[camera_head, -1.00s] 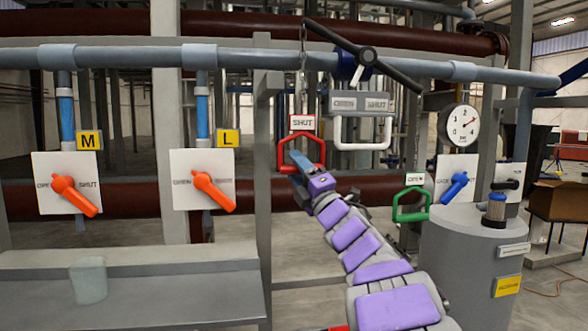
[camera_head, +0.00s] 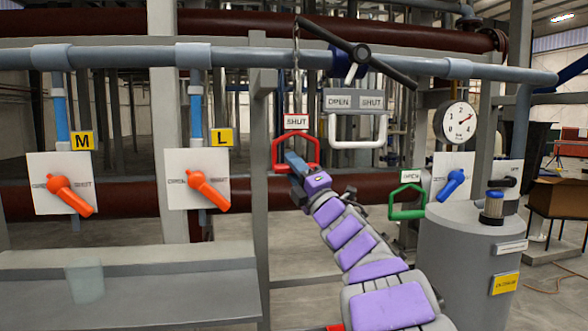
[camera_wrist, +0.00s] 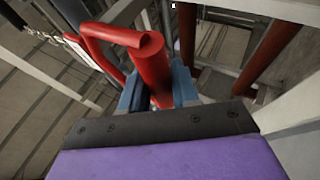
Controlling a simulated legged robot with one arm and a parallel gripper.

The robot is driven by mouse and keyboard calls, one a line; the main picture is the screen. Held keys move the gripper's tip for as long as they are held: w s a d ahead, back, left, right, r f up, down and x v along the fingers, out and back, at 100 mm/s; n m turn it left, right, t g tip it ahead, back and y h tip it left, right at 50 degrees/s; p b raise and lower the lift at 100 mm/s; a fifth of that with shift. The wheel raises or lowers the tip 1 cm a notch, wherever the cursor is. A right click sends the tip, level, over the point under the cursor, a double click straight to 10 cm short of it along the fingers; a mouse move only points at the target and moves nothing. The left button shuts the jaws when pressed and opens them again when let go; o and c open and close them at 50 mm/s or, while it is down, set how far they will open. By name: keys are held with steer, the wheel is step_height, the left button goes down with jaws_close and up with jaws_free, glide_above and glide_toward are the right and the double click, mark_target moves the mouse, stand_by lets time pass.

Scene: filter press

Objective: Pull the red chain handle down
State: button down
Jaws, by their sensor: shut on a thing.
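The red chain handle (camera_head: 296,136) hangs on a chain (camera_head: 295,75) under a white SHUT label (camera_head: 297,121). My gripper (camera_head: 296,163) reaches its lower bar from below and is shut on it in the head view. In the wrist view the blue fingers of my gripper (camera_wrist: 158,92) sit on both sides of the red handle (camera_wrist: 150,62). The green chain handle (camera_head: 407,203) hangs lower at the right, under an OPEN label (camera_head: 411,177). The black lever (camera_head: 355,52) above slants down to the right.
A white handle (camera_head: 358,143) hangs under the grey OPEN/SHUT box (camera_head: 354,101), right of the red handle. A grey post (camera_head: 262,200) stands close on the left. A grey tank (camera_head: 465,260) and pressure gauge (camera_head: 459,122) are at the right. Orange valve levers (camera_head: 208,190) are farther left.

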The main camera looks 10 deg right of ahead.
step_height(320, 180, down, 15)
steer(key=b, duration=1.1)
steer(key=shift+b, duration=0.4)
steer(key=shift+w+d, duration=0.1)
steer(key=c, duration=0.9)
jaws_free()
steer(key=shift+d, duration=0.1)
steer(key=shift+r, duration=0.2)
